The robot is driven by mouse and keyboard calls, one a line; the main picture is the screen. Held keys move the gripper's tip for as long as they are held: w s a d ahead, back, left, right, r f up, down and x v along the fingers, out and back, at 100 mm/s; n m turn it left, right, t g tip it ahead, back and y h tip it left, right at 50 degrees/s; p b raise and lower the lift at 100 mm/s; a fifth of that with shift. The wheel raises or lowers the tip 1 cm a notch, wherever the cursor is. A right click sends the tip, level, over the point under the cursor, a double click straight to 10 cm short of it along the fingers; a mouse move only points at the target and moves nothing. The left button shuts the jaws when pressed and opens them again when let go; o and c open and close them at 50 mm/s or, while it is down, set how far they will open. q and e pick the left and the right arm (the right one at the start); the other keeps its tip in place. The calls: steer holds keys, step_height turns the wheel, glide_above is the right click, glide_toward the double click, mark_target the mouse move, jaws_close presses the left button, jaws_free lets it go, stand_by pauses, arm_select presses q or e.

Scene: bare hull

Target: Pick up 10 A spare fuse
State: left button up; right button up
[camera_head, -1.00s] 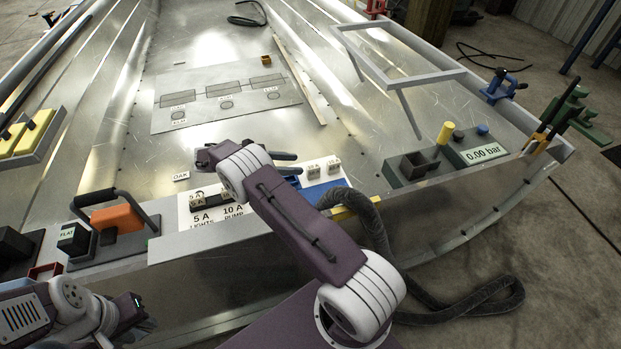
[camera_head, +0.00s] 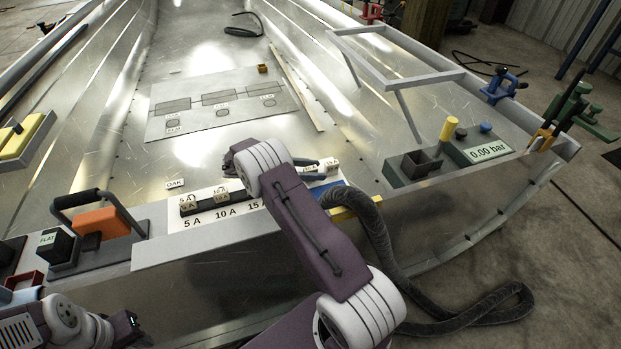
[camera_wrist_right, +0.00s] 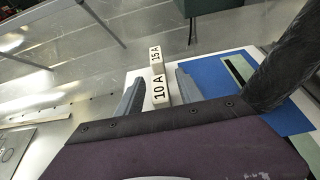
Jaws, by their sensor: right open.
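The 10 A spare fuse (camera_wrist_right: 159,90) is a small pale block with black lettering. In the right wrist view it stands between the two fingers of my right gripper (camera_wrist_right: 154,92), with visible gaps beside it. The 15 A spare fuse (camera_wrist_right: 155,57) stands just beyond it; it also shows in the head view (camera_head: 332,166). In the head view my right gripper (camera_head: 309,169) is open and low over the spare fuses, hiding part of the panel. My left gripper (camera_head: 130,326) is at the lower left, its fingers not clear.
A white labelled panel (camera_head: 240,208) carries a black fuse holder with seated fuses. A blue area (camera_wrist_right: 210,76) lies beside the spares. A thick dark hose (camera_head: 375,235) hangs at the right. A grey-green gauge box (camera_head: 478,150) stands further right. The metal hull beyond is mostly clear.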

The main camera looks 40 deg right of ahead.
mark_target(315, 169)
jaws_close()
steer(key=shift+r, duration=0.1)
steer(key=shift+r+p, duration=0.35)
steer(key=shift+p, duration=0.05)
steer(key=r+p, duration=0.2)
steer(key=r, duration=0.1)
steer(key=r+p, duration=0.1)
steer(key=shift+s+r, duration=0.2)
steer(key=shift+s, duration=0.2)
steer(key=s+r+p, duration=0.4)
steer(key=s+r, duration=0.2)
steer(key=s, duration=0.5)
steer(key=shift+a+p, duration=0.35)
steer(key=shift+a, duration=0.1)
